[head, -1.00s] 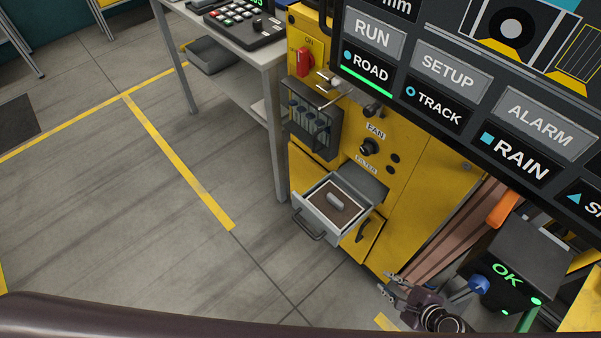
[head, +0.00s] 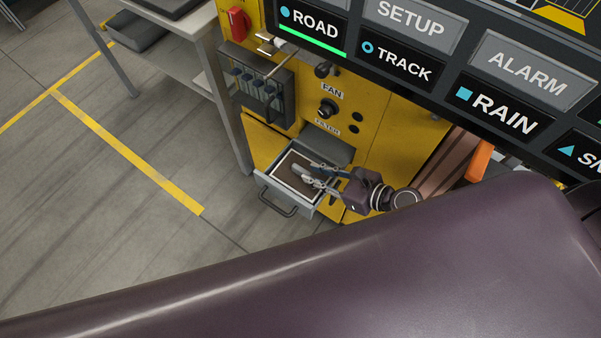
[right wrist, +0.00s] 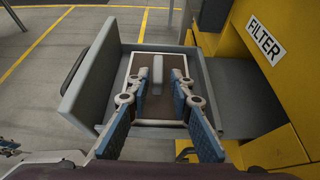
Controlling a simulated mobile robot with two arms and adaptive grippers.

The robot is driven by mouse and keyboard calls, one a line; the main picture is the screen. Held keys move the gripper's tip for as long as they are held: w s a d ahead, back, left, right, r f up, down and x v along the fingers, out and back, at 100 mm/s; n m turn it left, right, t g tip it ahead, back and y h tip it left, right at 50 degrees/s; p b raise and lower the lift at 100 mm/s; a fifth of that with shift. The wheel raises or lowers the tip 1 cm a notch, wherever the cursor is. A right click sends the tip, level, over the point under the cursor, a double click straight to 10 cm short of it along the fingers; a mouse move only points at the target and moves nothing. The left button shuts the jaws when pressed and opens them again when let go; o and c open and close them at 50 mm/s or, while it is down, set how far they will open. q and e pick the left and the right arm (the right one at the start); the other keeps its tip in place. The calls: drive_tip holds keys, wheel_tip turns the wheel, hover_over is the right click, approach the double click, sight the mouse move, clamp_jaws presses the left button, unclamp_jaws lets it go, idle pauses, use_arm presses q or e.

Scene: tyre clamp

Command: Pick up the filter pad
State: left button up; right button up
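The filter pad (head: 284,173) is a brown slab with a pale border and a grey raised grip. It lies in the open grey drawer (head: 272,194) under the FILTER label. In the right wrist view its grip (right wrist: 157,70) stands upright between my fingers. My right gripper (head: 306,174) is open above the pad, one finger on each side of the grip, with gaps on both sides. The right wrist view shows both fingers (right wrist: 156,77) spread. A small part at that view's left edge may be my left gripper (right wrist: 8,146); its opening cannot be made out.
The drawer sticks out of a yellow cabinet (head: 385,130) with a FAN knob (head: 327,108) above. A large control panel (head: 440,60) hangs over the right. A grey table (head: 185,65) stands at left. The floor in front of the drawer is clear.

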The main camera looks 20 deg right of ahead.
sight(305, 171)
drive_tip(key=x, duration=0.5)
drive_tip(key=shift+a+r, duration=0.1)
drive_tip(key=shift+a, duration=0.05)
drive_tip(key=shift+c, duration=0.5)
clamp_jaws()
